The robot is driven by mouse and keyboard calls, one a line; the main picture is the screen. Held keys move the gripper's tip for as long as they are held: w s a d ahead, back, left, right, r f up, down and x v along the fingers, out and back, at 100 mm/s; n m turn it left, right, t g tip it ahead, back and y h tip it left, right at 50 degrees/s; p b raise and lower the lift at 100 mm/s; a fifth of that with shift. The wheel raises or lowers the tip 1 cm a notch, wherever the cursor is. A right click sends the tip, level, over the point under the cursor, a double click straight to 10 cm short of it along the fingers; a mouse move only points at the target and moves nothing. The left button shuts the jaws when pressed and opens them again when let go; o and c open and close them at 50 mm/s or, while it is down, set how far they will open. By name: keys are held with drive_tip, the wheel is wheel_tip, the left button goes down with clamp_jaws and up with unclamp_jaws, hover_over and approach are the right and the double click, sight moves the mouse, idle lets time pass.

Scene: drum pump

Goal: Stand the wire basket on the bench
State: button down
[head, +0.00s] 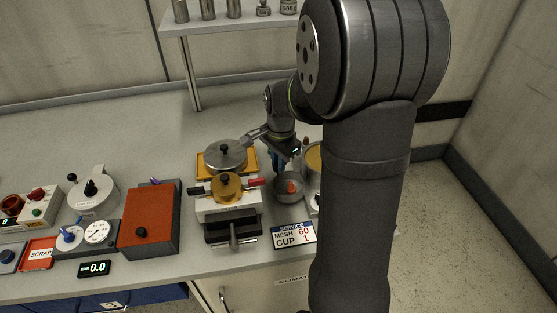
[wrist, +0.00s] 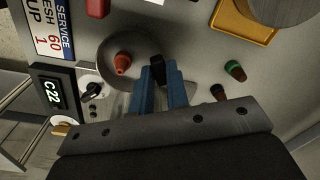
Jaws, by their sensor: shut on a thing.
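My gripper (head: 279,165) is above the right part of the bench (head: 150,130), its blue fingers pointing down. In the wrist view my gripper (wrist: 159,75) is shut on a small black piece (wrist: 157,63) that looks like a handle. A grey round vessel (head: 287,196) lies just below the fingers in the head view, with an orange-red nozzle-like part (head: 291,186) showing at it. That orange-red part (wrist: 122,63) is beside the fingertips in the wrist view. I cannot clearly make out the wire basket or whether the black piece belongs to it.
A lidded pan (head: 225,153) on a yellow base and a device with a yellow cap (head: 228,187) stand left of my gripper. A service sign (head: 293,235) is in front. A red box (head: 150,216) stands farther left. The bench behind is clear.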

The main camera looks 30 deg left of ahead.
drive_tip(key=shift+s+a+f, duration=0.1)
drive_tip(key=shift+a+f, duration=0.15)
drive_tip(key=shift+f, duration=0.65)
idle(0.4)
drive_tip(key=shift+s+a+f, duration=0.2)
drive_tip(key=shift+a+f, duration=0.05)
drive_tip(key=shift+a, duration=0.1)
idle(0.8)
drive_tip(key=shift+s+a+f, duration=0.35)
drive_tip(key=shift+s+f, duration=0.1)
drive_tip(key=shift+f, duration=0.05)
idle(0.8)
idle(0.3)
drive_tip(key=shift+c, duration=0.2)
unclamp_jaws()
drive_tip(key=shift+w+a+r, duration=0.1)
drive_tip(key=shift+w+r, duration=0.05)
drive_tip(key=shift+r, duration=0.05)
drive_tip(key=shift+r, duration=0.15)
wheel_tip(320, 180, up, 8)
idle(1.2)
